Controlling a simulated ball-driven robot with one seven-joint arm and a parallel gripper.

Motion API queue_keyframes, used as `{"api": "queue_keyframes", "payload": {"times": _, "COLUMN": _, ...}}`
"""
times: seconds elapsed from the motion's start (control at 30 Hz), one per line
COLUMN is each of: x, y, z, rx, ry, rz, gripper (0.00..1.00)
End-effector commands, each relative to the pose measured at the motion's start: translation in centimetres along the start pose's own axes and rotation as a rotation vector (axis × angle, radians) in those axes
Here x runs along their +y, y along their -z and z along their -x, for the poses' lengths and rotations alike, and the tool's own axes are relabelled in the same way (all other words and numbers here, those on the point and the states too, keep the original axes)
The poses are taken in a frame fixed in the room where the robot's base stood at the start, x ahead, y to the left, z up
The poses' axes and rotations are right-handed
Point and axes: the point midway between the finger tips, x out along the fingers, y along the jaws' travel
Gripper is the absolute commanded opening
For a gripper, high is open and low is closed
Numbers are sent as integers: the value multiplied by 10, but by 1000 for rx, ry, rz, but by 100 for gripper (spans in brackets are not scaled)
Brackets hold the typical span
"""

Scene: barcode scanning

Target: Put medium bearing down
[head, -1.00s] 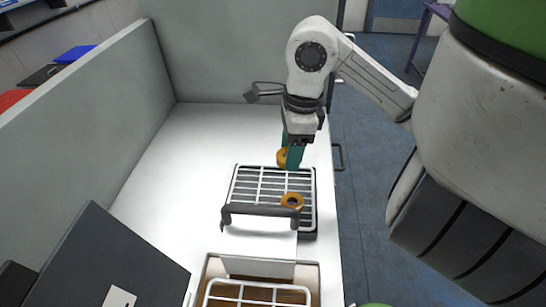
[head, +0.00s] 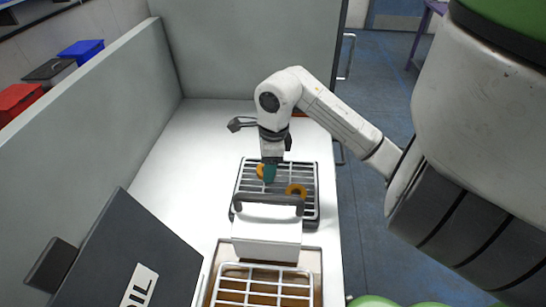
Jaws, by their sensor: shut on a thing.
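My gripper (head: 268,174) points down over the left part of a rack with light bars and a dark frame (head: 316,190). It is shut on an orange ring-shaped bearing (head: 261,171), which shows at the left side of the teal fingers. I cannot tell whether this bearing touches the bars. A second orange ring (head: 296,189) lies on the rack to the right of my gripper. Part of the held bearing is hidden by the fingers.
A white box with a dark handle (head: 267,236) stands in front of the rack. A tray with a white grid (head: 262,285) is nearer. A dark panel (head: 125,255) rises at the lower left. Grey walls (head: 95,115) bound the white table (head: 190,165); its left part is clear.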

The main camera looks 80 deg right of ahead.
Motion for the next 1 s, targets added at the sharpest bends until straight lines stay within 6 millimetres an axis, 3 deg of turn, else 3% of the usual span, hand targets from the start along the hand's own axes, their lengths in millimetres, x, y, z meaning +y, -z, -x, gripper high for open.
{"api": "queue_keyframes", "payload": {"times": 0.53, "x": 0, "y": 1, "z": -6, "rx": -1, "ry": 1, "rz": 1, "gripper": 13}}
{"api": "queue_keyframes", "payload": {"times": 0.57, "x": 0, "y": 0, "z": -4, "rx": -1, "ry": 1, "rz": 1, "gripper": 56}}
{"api": "queue_keyframes", "payload": {"times": 0.8, "x": 0, "y": 0, "z": -4, "rx": -1, "ry": 1, "rz": 0, "gripper": 79}}
{"api": "queue_keyframes", "payload": {"times": 1.0, "x": 0, "y": 0, "z": -4, "rx": -1, "ry": 1, "rz": 0, "gripper": 79}}
